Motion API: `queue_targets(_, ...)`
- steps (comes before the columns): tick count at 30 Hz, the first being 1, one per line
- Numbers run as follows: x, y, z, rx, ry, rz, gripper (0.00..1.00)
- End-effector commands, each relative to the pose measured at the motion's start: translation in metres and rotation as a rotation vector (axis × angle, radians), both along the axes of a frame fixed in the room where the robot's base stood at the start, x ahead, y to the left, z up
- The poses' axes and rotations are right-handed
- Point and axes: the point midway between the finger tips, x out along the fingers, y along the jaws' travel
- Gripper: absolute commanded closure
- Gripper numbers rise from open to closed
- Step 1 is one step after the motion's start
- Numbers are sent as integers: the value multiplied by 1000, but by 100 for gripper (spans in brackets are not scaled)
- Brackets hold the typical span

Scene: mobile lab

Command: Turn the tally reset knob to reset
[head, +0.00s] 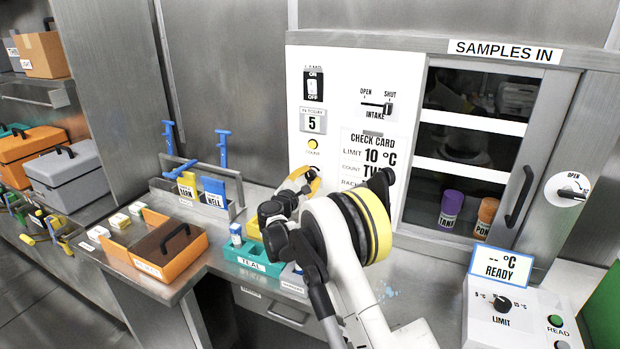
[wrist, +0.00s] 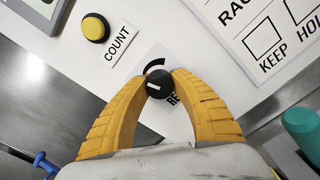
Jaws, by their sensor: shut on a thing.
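The tally reset knob (wrist: 159,84) is a small black round knob with a white pointer mark, on the white panel in the wrist view. A label beside it, partly hidden by my right finger, shows "RE". My gripper (wrist: 160,82) has its two yellow fingers closed on the knob from both sides. In the head view my gripper (head: 308,183) reaches the lower left of the white panel (head: 350,75), below the yellow count button (head: 313,144). The knob is hidden there by my gripper. The tally display (head: 312,121) reads 5.
The count button (wrist: 95,27) sits just above left of the knob. An intake slider (head: 387,108) and check card (head: 372,150) are on the same panel. Below stand a teal tray (head: 254,262), an orange box (head: 165,268) and a grey rack (head: 240,200). A glass-doored cabinet is at right.

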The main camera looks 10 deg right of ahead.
Motion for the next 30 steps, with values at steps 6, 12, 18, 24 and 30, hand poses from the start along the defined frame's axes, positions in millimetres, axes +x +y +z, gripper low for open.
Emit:
queue_targets(6, 0, 0, -1, 166, -120, 1, 100)
queue_targets(12, 0, 0, 0, 320, -232, 1, 100)
queue_targets(18, 0, 1, 0, 473, -343, 1, 100)
queue_targets(24, 0, 1, 0, 627, -454, 1, 100)
queue_targets(30, 0, 1, 1, 778, -564, 1, 100)
